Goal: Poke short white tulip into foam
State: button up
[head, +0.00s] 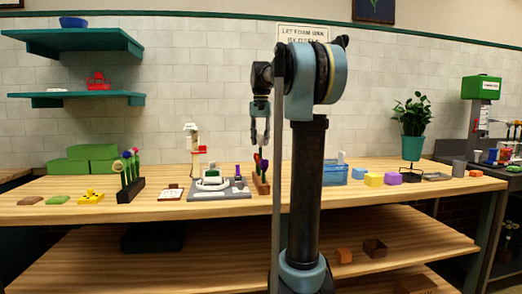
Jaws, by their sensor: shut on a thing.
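To the left, a white dish (211,185) with a small green block, which looks like the foam (211,176), sits on a grey board (222,194). I cannot make out the short white tulip for certain.
A black rack (130,189) with several flowers stands left. A tan post with a white top (191,128) stands behind the board. A blue crate (335,175), coloured blocks (374,180) and a potted plant (412,145) are on the right. Bare wood lies along the front edge.

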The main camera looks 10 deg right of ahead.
jog(key=w+a+y, duration=0.2)
jog(key=a, duration=1.4)
jog(key=shift+w+a+f, duration=0.15)
jog(key=shift+w+f, duration=0.05)
jog(key=shift+w, duration=0.15)
jog(key=shift+a+f, duration=0.2)
jog(key=shift+f, duration=0.8)
jog(key=shift+a+f, duration=0.15)
jog(key=shift+f, duration=0.8)
dwell(4.1)
